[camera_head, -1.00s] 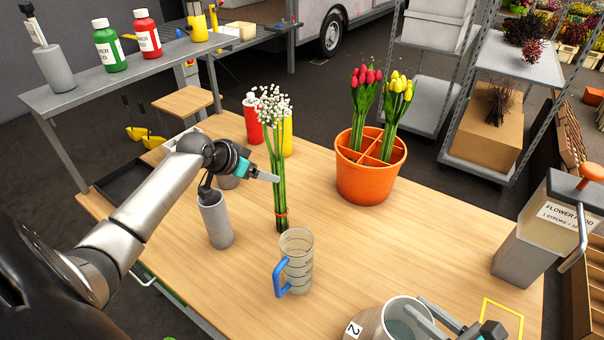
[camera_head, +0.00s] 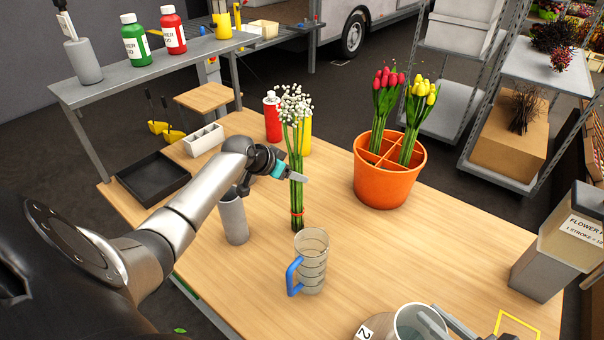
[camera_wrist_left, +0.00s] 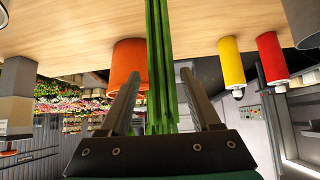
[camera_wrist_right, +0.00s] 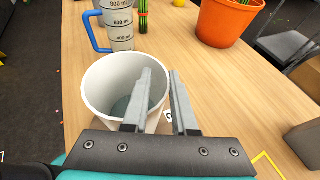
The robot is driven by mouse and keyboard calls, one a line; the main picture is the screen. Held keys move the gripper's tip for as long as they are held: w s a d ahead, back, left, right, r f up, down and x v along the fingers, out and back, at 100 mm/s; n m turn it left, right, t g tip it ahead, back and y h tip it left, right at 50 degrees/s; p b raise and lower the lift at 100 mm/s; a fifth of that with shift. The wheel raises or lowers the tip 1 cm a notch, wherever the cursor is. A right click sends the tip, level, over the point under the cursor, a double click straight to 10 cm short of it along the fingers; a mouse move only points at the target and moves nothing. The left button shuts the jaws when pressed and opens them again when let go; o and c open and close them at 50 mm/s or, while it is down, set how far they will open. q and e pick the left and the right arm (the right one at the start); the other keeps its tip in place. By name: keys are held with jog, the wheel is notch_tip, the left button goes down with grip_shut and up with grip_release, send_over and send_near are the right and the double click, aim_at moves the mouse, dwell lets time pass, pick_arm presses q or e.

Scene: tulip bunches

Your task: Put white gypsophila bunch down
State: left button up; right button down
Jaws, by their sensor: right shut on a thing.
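The white gypsophila bunch (camera_head: 297,165) stands upright on the wooden table, its green stems tied by a red band near the bottom. My left gripper (camera_head: 298,178) is at mid-stem height. In the left wrist view my left gripper (camera_wrist_left: 160,105) is open, with the stems (camera_wrist_left: 160,60) between its spread fingers and a gap on each side. In the right wrist view my right gripper (camera_wrist_right: 160,100) is shut on the rim of a white bucket (camera_wrist_right: 105,85).
A clear measuring jug (camera_head: 313,265) with a blue handle and a grey cylinder (camera_head: 233,218) stand near the bunch. Red (camera_head: 272,118) and yellow (camera_head: 305,135) bottles are behind it. An orange divided pot (camera_head: 388,185) holds red and yellow tulips. The table's middle right is clear.

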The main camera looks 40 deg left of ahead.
pick_arm(q)
grip_shut()
jog(key=shift+r, duration=0.1)
dwell(0.4)
notch_tip(320, 180, up, 10)
jog(key=shift+f, duration=0.1)
dwell(1.0)
